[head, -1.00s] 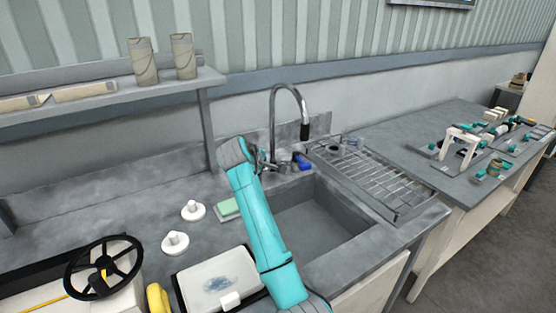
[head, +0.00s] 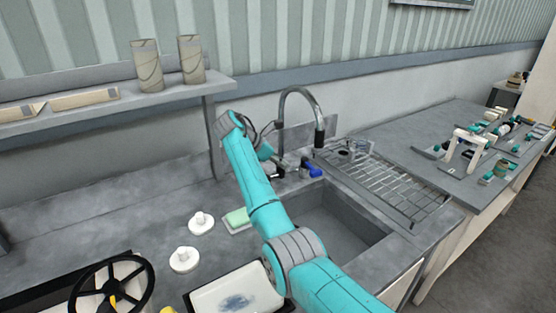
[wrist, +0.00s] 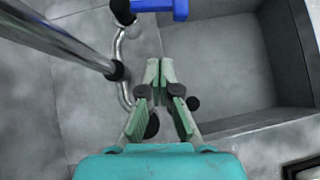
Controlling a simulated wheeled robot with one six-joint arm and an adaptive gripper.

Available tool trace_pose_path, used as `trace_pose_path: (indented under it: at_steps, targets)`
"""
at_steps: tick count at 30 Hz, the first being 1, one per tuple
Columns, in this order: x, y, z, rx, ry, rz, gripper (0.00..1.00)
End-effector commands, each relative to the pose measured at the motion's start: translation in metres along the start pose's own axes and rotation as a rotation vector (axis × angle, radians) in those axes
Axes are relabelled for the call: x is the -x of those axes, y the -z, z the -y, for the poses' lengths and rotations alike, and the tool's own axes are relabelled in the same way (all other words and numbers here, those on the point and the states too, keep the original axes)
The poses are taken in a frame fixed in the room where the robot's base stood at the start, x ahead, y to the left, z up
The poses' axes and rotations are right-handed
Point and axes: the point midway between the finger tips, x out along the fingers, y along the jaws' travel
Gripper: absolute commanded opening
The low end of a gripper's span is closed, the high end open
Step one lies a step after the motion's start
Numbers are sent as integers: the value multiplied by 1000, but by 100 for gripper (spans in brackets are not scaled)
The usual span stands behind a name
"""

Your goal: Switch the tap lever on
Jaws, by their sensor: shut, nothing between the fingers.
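The tap (head: 302,92) has a tall curved metal spout behind the sink. A blue handle-like piece (head: 311,168), apparently the tap lever, sits low beside its base. In the wrist view the blue piece (wrist: 165,8) lies at the top edge, partly cut off, beside a black knob and a curved metal pipe (wrist: 121,75). The spout (wrist: 60,38) crosses the upper left. My gripper (wrist: 162,75) is shut and empty, its fingers beside the curved pipe and short of the blue piece. In the head view my gripper (head: 277,168) is small and near the tap base.
The sink basin (head: 335,225) lies right of my arm, with a wire drying rack (head: 385,188) beyond it. A green sponge (head: 238,217) and two white knobs (head: 201,222) stand to the left. A shelf (head: 110,112) is at upper left.

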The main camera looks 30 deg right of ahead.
Motion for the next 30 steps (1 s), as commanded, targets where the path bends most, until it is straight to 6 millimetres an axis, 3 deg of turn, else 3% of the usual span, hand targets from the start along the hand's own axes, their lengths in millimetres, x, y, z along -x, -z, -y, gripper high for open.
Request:
trace_pose_path:
  at_steps: [9,12,20,30]
  targets:
    - [-60,-1,0,-1,2,0,0]
    - [-70,-13,0,-4,-1,0,0]
    - [-84,-27,0,-2,-1,0,0]
    - [-85,-29,0,-2,-2,0,0]
